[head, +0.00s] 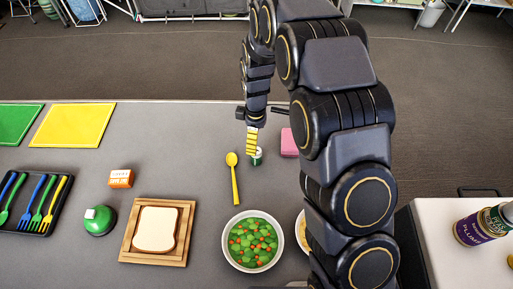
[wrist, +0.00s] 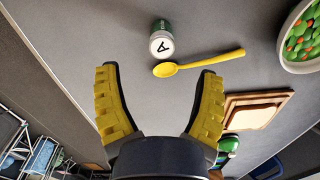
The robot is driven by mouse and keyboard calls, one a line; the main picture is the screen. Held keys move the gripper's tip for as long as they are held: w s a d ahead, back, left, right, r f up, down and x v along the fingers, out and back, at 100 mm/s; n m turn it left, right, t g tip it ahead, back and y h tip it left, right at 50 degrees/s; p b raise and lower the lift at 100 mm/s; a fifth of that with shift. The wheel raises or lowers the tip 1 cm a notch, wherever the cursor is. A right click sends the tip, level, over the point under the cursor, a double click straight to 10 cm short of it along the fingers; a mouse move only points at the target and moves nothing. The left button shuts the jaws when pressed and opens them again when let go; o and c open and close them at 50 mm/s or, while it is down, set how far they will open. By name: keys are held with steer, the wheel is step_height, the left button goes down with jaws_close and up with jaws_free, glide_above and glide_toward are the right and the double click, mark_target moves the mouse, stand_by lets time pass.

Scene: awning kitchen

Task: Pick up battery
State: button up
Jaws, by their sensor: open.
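The battery (wrist: 162,42) is a small cylinder with a green side and a white end marked with a black letter. It lies or stands on the grey counter; I cannot tell which. In the head view the battery (head: 258,157) shows partly, just beside my fingertips. My gripper (head: 252,150) points down over the counter next to it. In the wrist view my gripper (wrist: 158,72) has its two yellow-padded fingers spread wide with nothing between them. The battery is beyond the fingertips, roughly centred between them.
A yellow spoon (head: 234,180) lies close beside the battery. A pink block (head: 289,142) is to the right. A bowl of vegetables (head: 227,249), a bread board (head: 185,250), a green round object (head: 100,220) and an orange box (head: 121,178) stand nearer. Counter behind the spoon is clear.

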mark_target(257, 156)
steer(key=shift+w+a+f, duration=0.2)
steer(key=shift+f, duration=0.25)
steer(key=shift+f+n, duration=0.3)
steer(key=shift+f, duration=0.1)
steer(key=f, duration=0.7)
steer(key=shift+s+d, duration=0.3)
steer(key=shift+s, duration=0.05)
jaws_close()
